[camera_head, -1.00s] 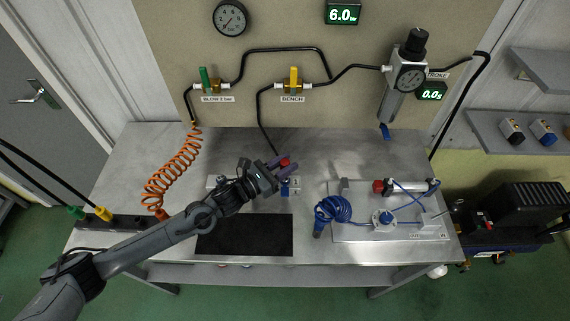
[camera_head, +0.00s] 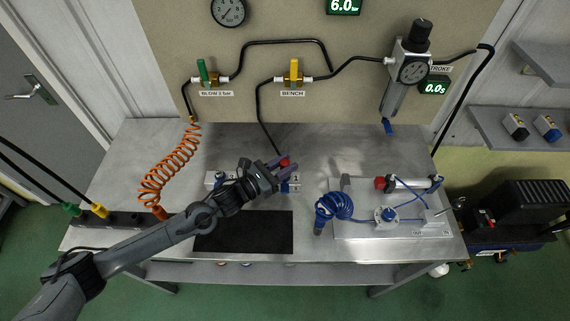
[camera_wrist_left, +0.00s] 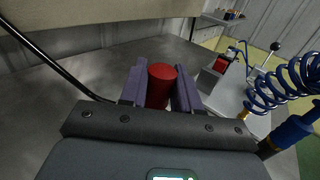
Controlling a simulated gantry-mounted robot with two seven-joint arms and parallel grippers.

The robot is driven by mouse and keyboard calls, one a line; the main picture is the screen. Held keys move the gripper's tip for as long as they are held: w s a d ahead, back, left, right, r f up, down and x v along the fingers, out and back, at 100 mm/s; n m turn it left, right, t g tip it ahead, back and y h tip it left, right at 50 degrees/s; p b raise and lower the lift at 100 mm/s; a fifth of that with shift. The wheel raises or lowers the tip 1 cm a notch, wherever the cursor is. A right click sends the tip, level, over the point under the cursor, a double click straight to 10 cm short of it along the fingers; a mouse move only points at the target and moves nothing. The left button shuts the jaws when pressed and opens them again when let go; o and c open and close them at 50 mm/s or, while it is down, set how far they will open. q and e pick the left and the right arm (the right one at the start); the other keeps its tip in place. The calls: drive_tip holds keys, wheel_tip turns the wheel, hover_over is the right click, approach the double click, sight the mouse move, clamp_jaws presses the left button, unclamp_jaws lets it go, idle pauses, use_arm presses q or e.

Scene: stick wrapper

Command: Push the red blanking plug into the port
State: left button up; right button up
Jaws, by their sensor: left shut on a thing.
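The red blanking plug (camera_head: 285,162) is held between the purple fingers of my left gripper (camera_head: 279,168). In the left wrist view the plug (camera_wrist_left: 161,85) stands as a red cylinder between the two fingers (camera_wrist_left: 160,92). Below it in the head view is a pale block (camera_head: 296,178) marked "1", with a blue fitting (camera_head: 287,187) on its front. My gripper covers the block's middle. The port's opening is hidden, and I cannot tell whether the plug touches the block. My right gripper is not in view.
A black mat (camera_head: 244,232) lies in front of the block. A coiled blue hose (camera_head: 335,207) and a plate with a cylinder (camera_head: 408,183) are to the right. An orange coiled hose (camera_head: 172,165) hangs at the left. The bench behind the gripper is clear.

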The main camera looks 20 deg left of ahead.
use_arm(q)
drive_tip(key=shift+f+b, duration=0.3)
drive_tip(key=shift+f, duration=0.2)
drive_tip(key=o, duration=1.1)
drive_tip(key=shift+r, duration=0.1)
drive_tip(key=v, duration=1.1)
drive_tip(key=shift+p, duration=0.35)
drive_tip(key=shift+w, duration=0.1)
